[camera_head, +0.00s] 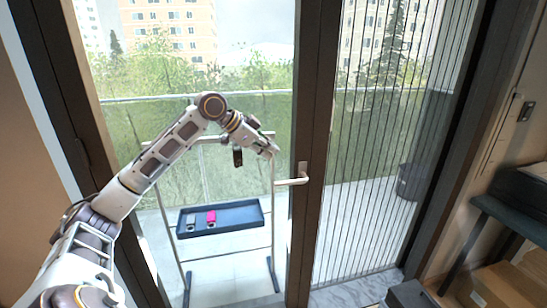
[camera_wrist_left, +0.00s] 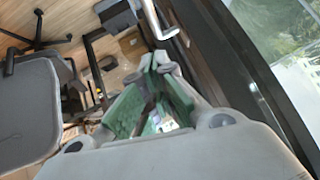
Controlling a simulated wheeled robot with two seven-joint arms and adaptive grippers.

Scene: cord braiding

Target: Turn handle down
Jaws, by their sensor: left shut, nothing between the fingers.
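The light metal door handle (camera_head: 292,181) sits on the dark door frame (camera_head: 312,110). Its lever points left and lies about level. Its silver end also shows at the top of the left wrist view (camera_wrist_left: 158,20). My left gripper (camera_head: 272,150) is above and slightly left of the handle, with a visible gap between them in the head view. In the left wrist view its green-lined fingers (camera_wrist_left: 160,62) are shut and empty, with the handle just beyond the tips. My right gripper is in neither view.
Glass panes fill the door. A rack with a blue tray (camera_head: 245,217) holding a pink item (camera_head: 211,217) appears behind the glass. A dark bench (camera_head: 510,215) stands at the right. A chair (camera_wrist_left: 35,105) shows in the left wrist view.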

